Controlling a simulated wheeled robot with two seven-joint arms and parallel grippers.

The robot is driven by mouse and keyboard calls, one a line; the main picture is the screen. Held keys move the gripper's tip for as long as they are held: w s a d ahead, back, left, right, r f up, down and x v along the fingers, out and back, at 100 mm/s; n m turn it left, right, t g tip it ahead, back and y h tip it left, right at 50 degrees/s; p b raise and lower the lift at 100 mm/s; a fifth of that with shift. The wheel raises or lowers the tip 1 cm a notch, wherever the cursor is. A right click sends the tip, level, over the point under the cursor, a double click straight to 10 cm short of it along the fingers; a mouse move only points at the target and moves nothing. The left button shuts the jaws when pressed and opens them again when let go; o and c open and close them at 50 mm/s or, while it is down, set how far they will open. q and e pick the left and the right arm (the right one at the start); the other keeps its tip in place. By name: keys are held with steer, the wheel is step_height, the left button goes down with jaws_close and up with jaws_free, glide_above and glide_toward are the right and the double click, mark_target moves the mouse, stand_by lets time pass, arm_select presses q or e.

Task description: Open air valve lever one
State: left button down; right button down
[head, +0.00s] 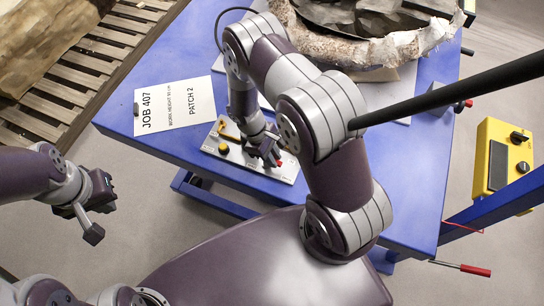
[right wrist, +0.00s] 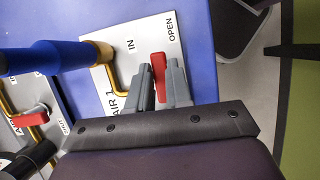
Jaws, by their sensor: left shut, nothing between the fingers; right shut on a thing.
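The valve panel is a pale plate (head: 238,158) on the blue table's front edge, seen in the head view. In the right wrist view, the plate marked AIR 1, IN and OPEN (right wrist: 125,45) carries a red lever (right wrist: 158,72). My right gripper (right wrist: 161,82) is shut on this red lever, with one grey finger on each side. In the head view my right gripper (head: 272,160) is at the panel and mostly covers the lever. My left gripper (head: 93,234) is shut and empty, left of the table and away from the panel.
A second valve with a red lever (right wrist: 30,119) is at left in the right wrist view. A blue hose (right wrist: 45,58) ends in a brass fitting. In the head view, a JOB 407 sheet (head: 175,105), a plaster-edged fossil block (head: 335,45) and a yellow control box (head: 497,160) surround the panel.

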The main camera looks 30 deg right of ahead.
steer(key=shift+w+n, duration=0.1)
steer(key=shift+n, duration=0.3)
steer(key=c, duration=1)
jaws_free()
steer(key=shift+c, duration=0.2)
steer(key=shift+r, duration=0.1)
steer(key=shift+w+r, duration=0.1)
steer(key=shift+r, duration=0.15)
steer(key=b+v, duration=0.2)
steer(key=v, duration=1)
steer(key=shift+b, duration=0.4)
steer(key=shift+a, duration=0.1)
